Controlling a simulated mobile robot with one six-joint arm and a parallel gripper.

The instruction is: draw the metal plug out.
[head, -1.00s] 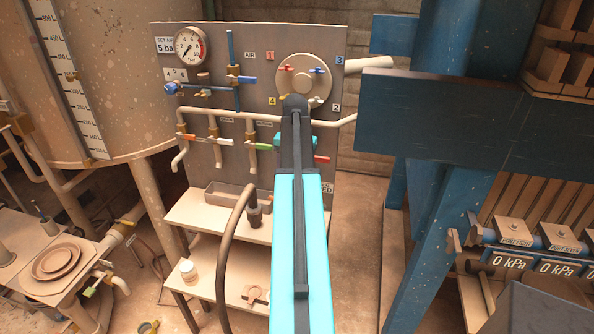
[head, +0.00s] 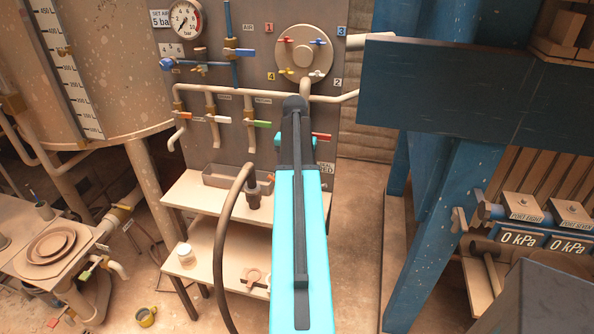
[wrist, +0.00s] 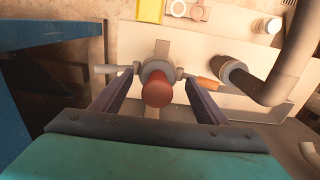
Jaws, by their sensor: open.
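A reddish-brown rounded plug end (wrist: 157,93) sits in a grey metal coupling (wrist: 158,68) in the wrist view. A pale grey lever sticks out on its left and an orange-tipped lever (wrist: 203,82) on its right. My gripper (wrist: 158,88) is open, with one dark finger on each side of the plug end. In the head view my arm hides the plug, the coupling and the fingers.
A bent hose (head: 226,235) with a dark end fitting (head: 254,190) stands close beside the coupling. A grey tray (head: 222,176) and a white jar (head: 185,253) are on the shelves. Valves line the panel (head: 258,75) behind. A blue steel frame (head: 440,220) stands at the right.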

